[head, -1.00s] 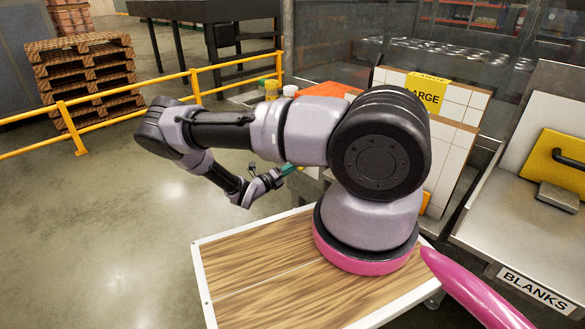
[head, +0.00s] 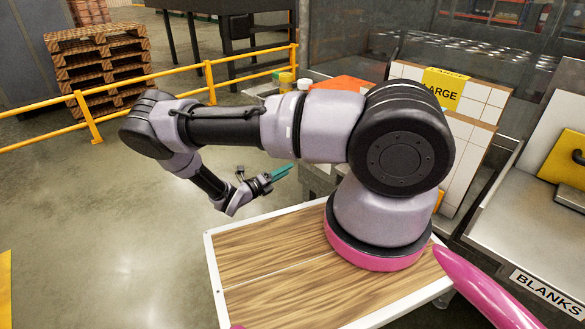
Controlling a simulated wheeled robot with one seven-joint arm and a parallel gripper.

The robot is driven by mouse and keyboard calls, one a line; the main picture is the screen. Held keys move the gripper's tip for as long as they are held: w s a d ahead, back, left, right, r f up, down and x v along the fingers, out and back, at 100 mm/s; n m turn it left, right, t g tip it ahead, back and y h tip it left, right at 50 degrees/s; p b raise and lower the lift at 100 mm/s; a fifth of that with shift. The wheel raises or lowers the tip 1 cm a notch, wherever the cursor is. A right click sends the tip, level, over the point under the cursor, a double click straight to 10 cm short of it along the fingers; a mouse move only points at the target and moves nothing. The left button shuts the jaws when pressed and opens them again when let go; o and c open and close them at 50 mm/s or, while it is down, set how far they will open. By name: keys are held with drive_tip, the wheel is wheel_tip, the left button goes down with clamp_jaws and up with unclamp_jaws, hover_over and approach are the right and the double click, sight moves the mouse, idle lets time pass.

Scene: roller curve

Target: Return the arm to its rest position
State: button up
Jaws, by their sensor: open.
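My arm (head: 315,125) rises from its pink-ringed base on the wooden deck (head: 260,265) and reaches left, with the elbow at the far left and the forearm bent down and back to the right. My gripper (head: 283,172), with teal fingers, hangs in the air beyond the deck's back edge and points right. It is open, and I see nothing between its fingers.
A yellow railing (head: 205,75) and stacked pallets (head: 98,68) stand at the back left. Boxes with a yellow LARGE sign (head: 446,88) stand close behind the arm's base. A metal surface labelled BLANKS (head: 545,292) is at the right. The floor (head: 120,220) at left is clear.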

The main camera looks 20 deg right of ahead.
drive_tip(key=shift+s+a, duration=0.1)
drive_tip(key=shift+a, duration=0.1)
idle(0.3)
drive_tip(key=s+a+r+m+g+y, duration=0.1)
drive_tip(key=s+r+m+g+y, duration=0.2)
drive_tip(key=r+m, duration=0.6)
drive_tip(key=s+a+r+m+g+y, duration=0.15)
drive_tip(key=r+m+y, duration=0.45)
drive_tip(key=r, duration=0.6)
drive_tip(key=s+r+m+g+y, duration=0.2)
drive_tip(key=r+m+g+y, duration=0.15)
drive_tip(key=r+m, duration=0.55)
drive_tip(key=s+r+m+t+y, duration=0.3)
drive_tip(key=s+r+m, duration=0.4)
drive_tip(key=r, duration=0.5)
drive_tip(key=s+a+r+m+t+y, duration=0.1)
drive_tip(key=s+r+m+t+y, duration=0.2)
drive_tip(key=s+r+m+t, duration=0.3)
drive_tip(key=shift+s+a+r+m, duration=0.3)
drive_tip(key=shift+s+r+m, duration=0.4)
drive_tip(key=shift+s+r, duration=1.75)
drive_tip(key=shift+w+r+y, duration=0.25)
drive_tip(key=shift+w+r, duration=0.25)
drive_tip(key=shift+r, duration=0.05)
